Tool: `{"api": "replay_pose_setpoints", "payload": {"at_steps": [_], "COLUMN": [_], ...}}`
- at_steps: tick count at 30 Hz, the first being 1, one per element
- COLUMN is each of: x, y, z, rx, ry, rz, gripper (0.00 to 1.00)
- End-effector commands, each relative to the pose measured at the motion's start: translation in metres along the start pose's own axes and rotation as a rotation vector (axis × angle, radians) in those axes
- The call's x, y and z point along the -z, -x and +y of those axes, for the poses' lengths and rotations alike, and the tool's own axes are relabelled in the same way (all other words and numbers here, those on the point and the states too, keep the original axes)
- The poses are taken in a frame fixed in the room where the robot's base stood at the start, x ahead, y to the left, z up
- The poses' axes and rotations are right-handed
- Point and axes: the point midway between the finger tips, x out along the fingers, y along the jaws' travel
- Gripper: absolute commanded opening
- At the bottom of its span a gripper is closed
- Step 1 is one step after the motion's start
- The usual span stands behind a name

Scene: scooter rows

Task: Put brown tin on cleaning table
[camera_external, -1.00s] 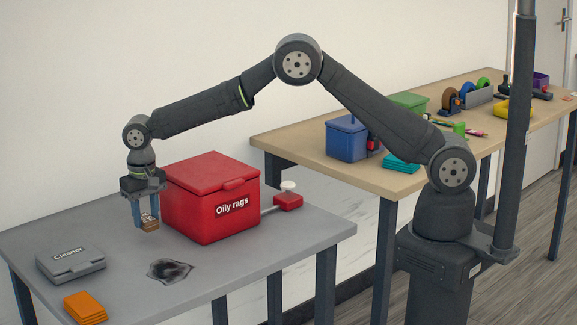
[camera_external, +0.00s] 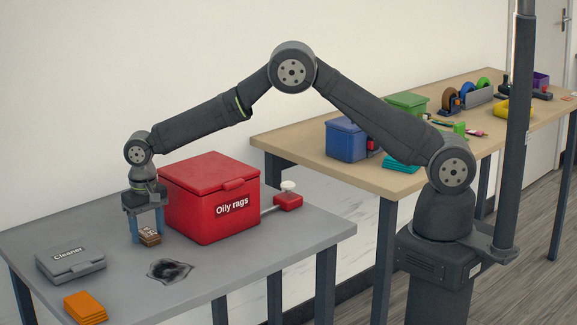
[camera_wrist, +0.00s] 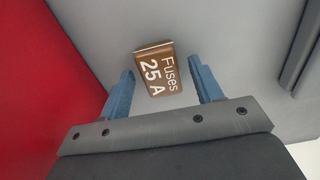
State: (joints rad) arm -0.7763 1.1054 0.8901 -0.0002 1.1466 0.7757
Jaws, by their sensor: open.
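The brown tin (camera_external: 149,237), labelled "Fuses 25 A", rests on the grey cleaning table (camera_external: 300,236), left of the red "Oily rags" bin. In the wrist view the tin (camera_wrist: 157,71) lies between and just beyond my fingertips, with a gap on each side. My gripper (camera_external: 146,226) is open and points down at the tin from just above; its two blue fingers (camera_wrist: 165,85) also show in the wrist view.
The red oily rags bin (camera_external: 210,197) stands close on the right of my gripper. A wooden table (camera_external: 290,140) with several items stands behind.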

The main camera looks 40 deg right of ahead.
Motion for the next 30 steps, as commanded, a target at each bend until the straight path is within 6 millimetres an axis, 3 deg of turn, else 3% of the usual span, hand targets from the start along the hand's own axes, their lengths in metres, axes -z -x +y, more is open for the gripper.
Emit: {"api": "replay_pose_setpoints", "payload": {"at_steps": [5, 21, 30], "x": [0.000, 0.000, 0.000], "y": [0.009, 0.110, 0.124], "z": [0.000, 0.000, 0.000], "rx": [0.002, 0.002, 0.000], "ry": [0.000, 0.000, 0.000], "rz": [0.002, 0.002, 0.000], "gripper": [0.59, 0.59, 0.59]}}
